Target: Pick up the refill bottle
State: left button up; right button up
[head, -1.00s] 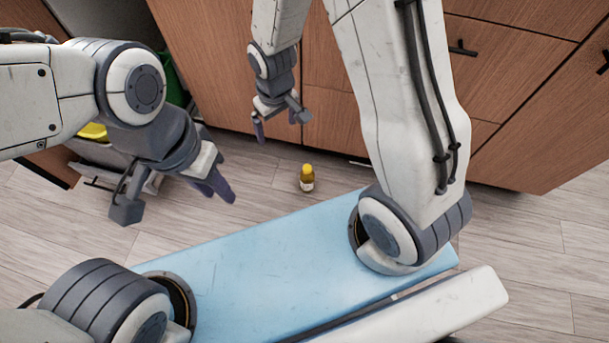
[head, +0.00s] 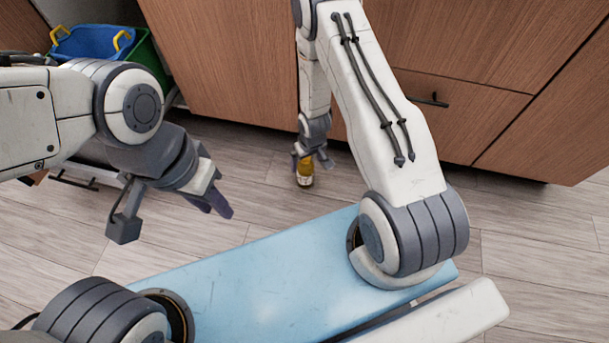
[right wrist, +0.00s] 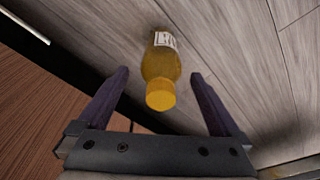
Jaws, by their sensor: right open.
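The refill bottle (head: 305,174) is a small yellow bottle with a pale label, standing on the wooden floor near the cabinets. In the right wrist view the bottle (right wrist: 161,68) shows its yellow cap toward the camera, between and slightly beyond the fingertips. My right gripper (head: 311,163) is open around the top of the bottle in the head view, and its fingers partly hide the bottle. Both fingers (right wrist: 163,78) stand apart from the bottle in the wrist view. My left gripper (head: 168,218) is open and empty, off to the left above the floor.
Wooden cabinets (head: 230,70) with dark handles rise behind the bottle. A green bin (head: 147,55) with a blue container (head: 92,42) stands at the upper left. The floor (head: 530,240) to the right is clear.

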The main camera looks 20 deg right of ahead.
jog(key=f+b, duration=0.4)
jog(key=f, duration=0.1)
jog(key=shift+w+a+f, duration=0.1)
jog(key=shift+w+a, duration=0.05)
jog(key=shift+w, duration=0.25)
jog(key=c, duration=1.5)
jog(key=shift+r, duration=0.25)
